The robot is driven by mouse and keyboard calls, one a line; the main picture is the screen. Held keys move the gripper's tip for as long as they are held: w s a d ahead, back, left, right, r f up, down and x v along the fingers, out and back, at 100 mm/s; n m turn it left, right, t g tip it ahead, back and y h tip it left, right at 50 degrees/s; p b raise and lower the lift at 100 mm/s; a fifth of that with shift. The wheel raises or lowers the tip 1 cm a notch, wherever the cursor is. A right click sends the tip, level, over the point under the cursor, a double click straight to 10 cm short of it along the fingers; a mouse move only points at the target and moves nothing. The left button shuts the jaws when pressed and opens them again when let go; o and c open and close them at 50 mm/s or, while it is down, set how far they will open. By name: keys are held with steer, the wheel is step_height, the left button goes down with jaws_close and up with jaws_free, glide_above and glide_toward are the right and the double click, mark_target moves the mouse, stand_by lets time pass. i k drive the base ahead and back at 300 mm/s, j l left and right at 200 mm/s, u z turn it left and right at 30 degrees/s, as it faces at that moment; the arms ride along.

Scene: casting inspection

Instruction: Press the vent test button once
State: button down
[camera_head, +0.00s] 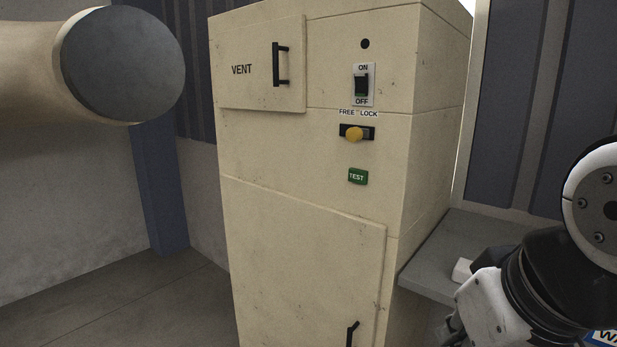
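The green TEST button (358,177) is on the front of a cream cabinet (290,150), below the FREE/LOCK control and right of the cabinet's middle. It is in plain view, and nothing touches it. My gripper (478,312) is at the lower right, in front of a grey ledge and well apart from the button. Its fingers are mostly out of frame or hidden, so I cannot tell whether it is open or shut.
Above the button are a yellow knob (354,133) and an ON/OFF rocker switch (361,85). A VENT door with a black handle (280,64) is at upper left. A grey ledge (440,258) stands to the right. Space before the button looks clear.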

mark_target(360, 176)
steer(key=i+j+z, duration=0.1)
steer(key=j, duration=0.4)
steer(key=i+j+z, duration=0.1)
steer(key=j, duration=0.35)
steer(key=i+j+z, duration=0.1)
steer(key=j, duration=0.4)
steer(key=i+j, duration=0.1)
steer(key=j, duration=0.45)
steer(key=l+z, duration=0.05)
